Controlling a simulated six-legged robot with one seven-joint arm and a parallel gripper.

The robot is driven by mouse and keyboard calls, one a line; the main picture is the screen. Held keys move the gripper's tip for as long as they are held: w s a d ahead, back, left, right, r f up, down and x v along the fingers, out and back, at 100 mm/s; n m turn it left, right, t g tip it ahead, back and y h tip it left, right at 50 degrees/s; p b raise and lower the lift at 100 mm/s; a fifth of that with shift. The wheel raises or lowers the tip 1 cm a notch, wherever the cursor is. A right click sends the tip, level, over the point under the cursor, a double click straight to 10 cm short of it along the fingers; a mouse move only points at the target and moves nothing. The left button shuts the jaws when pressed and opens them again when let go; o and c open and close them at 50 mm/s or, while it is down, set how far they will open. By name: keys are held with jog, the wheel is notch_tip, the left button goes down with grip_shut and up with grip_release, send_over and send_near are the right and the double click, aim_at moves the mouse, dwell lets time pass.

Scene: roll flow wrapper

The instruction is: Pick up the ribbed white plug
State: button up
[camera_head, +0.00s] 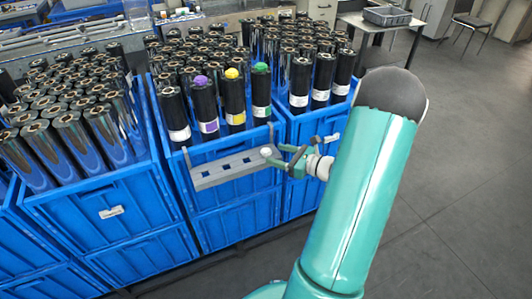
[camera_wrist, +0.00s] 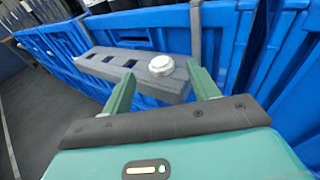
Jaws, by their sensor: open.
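The ribbed white plug (camera_wrist: 160,65) sits on the right end of a grey holder bar (camera_wrist: 104,66) in the wrist view. It also shows as a small white spot on the bar in the head view (camera_head: 266,152). My gripper (camera_wrist: 160,85) is open, its two green fingers apart, with the plug between and just beyond the fingertips. In the head view my gripper (camera_head: 284,157) is at the bar's right end. No contact between fingers and plug is visible. The plug's underside is hidden.
The bar hangs by hooks on the front of a blue crate (camera_head: 235,207); its other square holes look empty. Black rolls fill the crates, with purple (camera_head: 201,82), yellow (camera_head: 232,74) and green (camera_head: 261,68) plugs in front ones. Grey floor (camera_head: 450,180) is open at right.

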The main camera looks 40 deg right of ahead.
aim_at(268, 151)
jog(key=x, duration=0.4)
jog(key=shift+c, duration=0.4)
jog(key=c, duration=1)
jog(key=shift+r, duration=0.15)
